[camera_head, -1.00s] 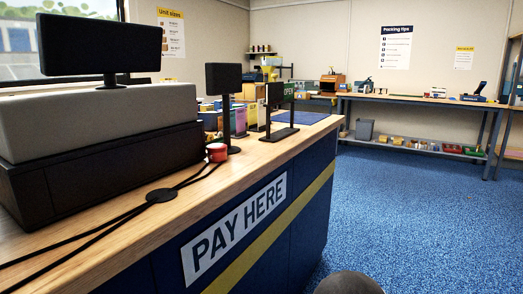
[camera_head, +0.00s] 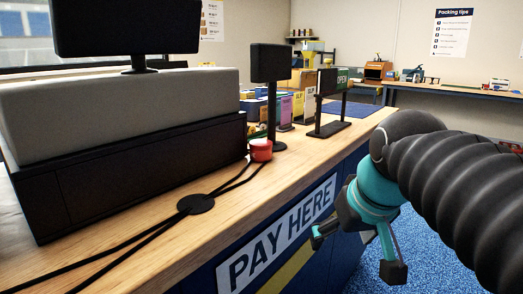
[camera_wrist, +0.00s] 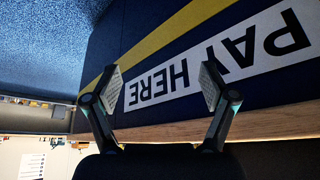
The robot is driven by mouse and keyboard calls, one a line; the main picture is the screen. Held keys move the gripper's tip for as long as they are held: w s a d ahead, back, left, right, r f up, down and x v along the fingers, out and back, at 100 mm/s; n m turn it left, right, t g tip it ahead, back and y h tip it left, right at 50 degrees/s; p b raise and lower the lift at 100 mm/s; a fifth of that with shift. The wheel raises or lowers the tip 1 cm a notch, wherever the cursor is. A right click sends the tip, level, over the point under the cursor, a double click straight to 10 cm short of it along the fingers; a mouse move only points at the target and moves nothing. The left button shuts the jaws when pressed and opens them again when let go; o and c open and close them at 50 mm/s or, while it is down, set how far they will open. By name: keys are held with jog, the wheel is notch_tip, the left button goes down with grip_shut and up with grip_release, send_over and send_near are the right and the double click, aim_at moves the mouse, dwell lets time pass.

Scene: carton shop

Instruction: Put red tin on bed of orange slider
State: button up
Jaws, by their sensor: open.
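A small red tin (camera_head: 261,150) stands on the wooden counter, beside the base of a small dark screen on a stand and close to the black cables. My gripper (camera_head: 352,252) is open and empty in front of the counter's blue front panel, lower and to the right of the tin. In the wrist view my gripper (camera_wrist: 160,88) has its two fingers spread apart before the "PAY HERE" sign, with nothing between them. The tin is not in the wrist view. I cannot make out an orange slider in these frames.
The counter (camera_head: 150,232) carries a till (camera_head: 120,130) with a large monitor, black cables with a round cover (camera_head: 195,204), a small screen (camera_head: 271,65) and an open sign (camera_head: 335,95). A workbench (camera_head: 460,93) stands at the back right. Blue floor (camera_head: 415,235) lies right of the counter.

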jog(key=w+a+r+n+y, duration=0.1)
jog(key=w+a+r, duration=0.1)
jog(key=w+r, duration=0.35)
jog(key=w+a+r+n, duration=0.2)
jog(key=w+r, duration=0.1)
jog(key=r, duration=0.5)
jog(key=n+y, duration=0.2)
jog(key=n, duration=0.1)
send_near(263, 143)
jog(key=shift+g, duration=0.4)
jog(key=w+a+f, duration=0.2)
jog(key=w+f, duration=0.1)
jog(key=shift+f+b, duration=0.2)
jog(key=shift+b, duration=0.2)
jog(key=shift+s+b+x, duration=0.2)
jog(key=shift+b+x, duration=0.3)
jog(key=shift+x, duration=2.2)
jog(key=shift+d+f, duration=0.15)
jog(key=c, duration=1.4)
